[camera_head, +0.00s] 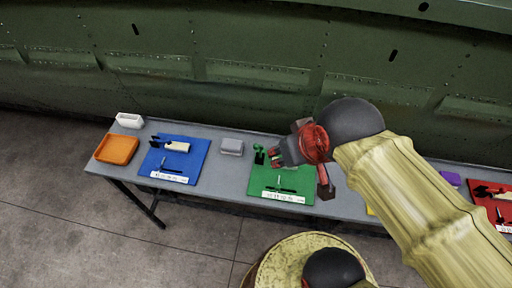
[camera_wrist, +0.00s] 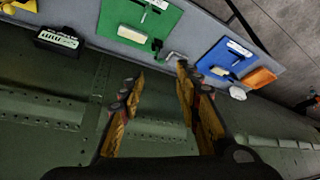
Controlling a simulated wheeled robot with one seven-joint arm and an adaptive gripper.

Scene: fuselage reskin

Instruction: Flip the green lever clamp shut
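The green board (camera_head: 297,168) lies on the grey table, and it also shows at the top of the wrist view (camera_wrist: 114,16). A small green and dark piece that looks like the green lever clamp (camera_head: 259,153) is at the board's back left corner. In the wrist view the clamp (camera_wrist: 157,45) stands beyond the fingertips. Its lever position is too small to tell. My gripper (camera_head: 277,157) is above the board, just right of the clamp in the head view. In the wrist view my gripper (camera_wrist: 158,77) is open, with nothing between its fingers.
A red board (camera_head: 492,205) is at the right. The green fuselage wall (camera_head: 200,75) rises behind the table.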

